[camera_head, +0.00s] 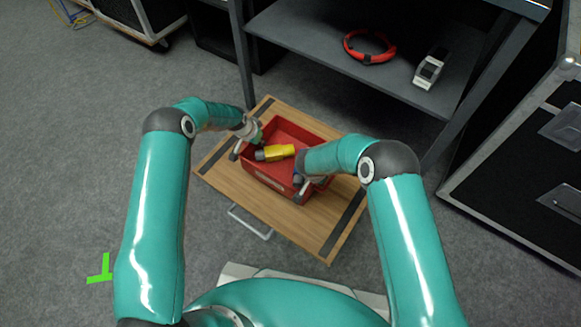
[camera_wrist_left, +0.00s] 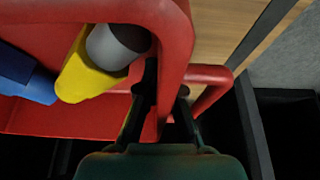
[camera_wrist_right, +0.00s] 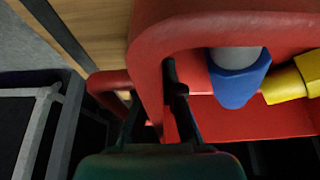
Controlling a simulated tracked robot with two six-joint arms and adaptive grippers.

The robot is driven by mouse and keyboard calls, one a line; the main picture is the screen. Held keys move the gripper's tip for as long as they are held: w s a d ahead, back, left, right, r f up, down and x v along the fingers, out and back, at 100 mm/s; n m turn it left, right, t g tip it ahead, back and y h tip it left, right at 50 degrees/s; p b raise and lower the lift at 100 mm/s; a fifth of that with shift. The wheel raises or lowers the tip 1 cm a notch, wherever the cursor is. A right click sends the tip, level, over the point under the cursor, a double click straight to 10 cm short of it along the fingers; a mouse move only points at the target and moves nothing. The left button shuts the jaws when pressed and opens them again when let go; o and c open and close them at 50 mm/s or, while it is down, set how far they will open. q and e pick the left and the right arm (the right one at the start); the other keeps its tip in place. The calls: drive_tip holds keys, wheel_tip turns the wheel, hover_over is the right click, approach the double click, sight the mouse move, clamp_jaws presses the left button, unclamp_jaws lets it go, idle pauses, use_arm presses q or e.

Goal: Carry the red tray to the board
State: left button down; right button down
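The red tray (camera_head: 287,128) is over the wooden board (camera_head: 225,178) in the head view; I cannot tell whether it rests on it or hangs just above. In the tray lie a yellow piece with a grey end (camera_head: 281,152) and a blue piece, clear in the right wrist view (camera_wrist_right: 238,80). My left gripper (camera_head: 243,142) is at the tray's left end, its fingers on either side of the red wall (camera_wrist_left: 172,60). My right gripper (camera_head: 302,184) is at the opposite end, its fingers closed about the wall there. The right arm hides part of the tray.
The board has dark strips (camera_head: 345,222) along two ends and a metal handle (camera_head: 250,222) at its near side. Behind stands a grey shelf (camera_head: 340,50) with a red ring (camera_head: 369,47) and a grey device (camera_head: 430,70). A black case (camera_head: 520,170) stands right. Carpet is clear at left.

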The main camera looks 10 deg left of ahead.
use_arm(q)
drive_tip(key=shift+f, duration=0.1)
use_arm(e)
drive_tip(key=shift+f, duration=0.1)
idle(0.3)
